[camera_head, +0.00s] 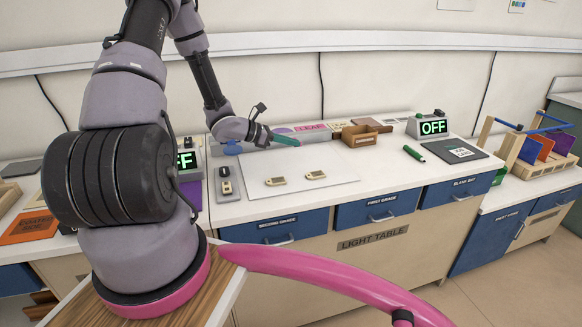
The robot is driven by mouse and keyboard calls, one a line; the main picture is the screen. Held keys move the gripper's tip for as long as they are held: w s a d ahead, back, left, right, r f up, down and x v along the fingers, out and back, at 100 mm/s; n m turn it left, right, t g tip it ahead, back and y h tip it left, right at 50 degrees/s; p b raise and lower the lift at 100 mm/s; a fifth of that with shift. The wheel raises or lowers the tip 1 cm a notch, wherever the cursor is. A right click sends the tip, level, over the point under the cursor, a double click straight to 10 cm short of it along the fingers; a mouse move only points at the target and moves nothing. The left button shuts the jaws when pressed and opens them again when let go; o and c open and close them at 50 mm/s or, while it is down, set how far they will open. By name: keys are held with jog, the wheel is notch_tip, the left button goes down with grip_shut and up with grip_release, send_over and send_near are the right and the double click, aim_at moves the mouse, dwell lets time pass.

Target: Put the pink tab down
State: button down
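My gripper (268,137) is above the back left part of the light table, small and seen from the side. A slim teal piece (286,141) sticks out to the right from its tip. I cannot tell whether the fingers are closed on it. No separate pink tab can be made out in the grip. A pink patch (310,127) with lettering shows at the back of the counter, behind the gripper. Two small cream pieces, one on the left (275,181) and one on the right (315,175), lie on the pale panel (345,180) of the light table.
A grey tray (225,196) with small items is left of the panel. Blue labelled drawers (378,208) are below. The panel's front is clear.

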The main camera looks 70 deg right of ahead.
aim_at(292, 172)
notch_tip(292, 172, down, 9)
jog(key=shift+f, duration=0.15)
jog(key=shift+f, duration=0.1)
dwell(0.3)
jog(key=c, duration=1.1)
grip_release()
jog(key=v, duration=1.2)
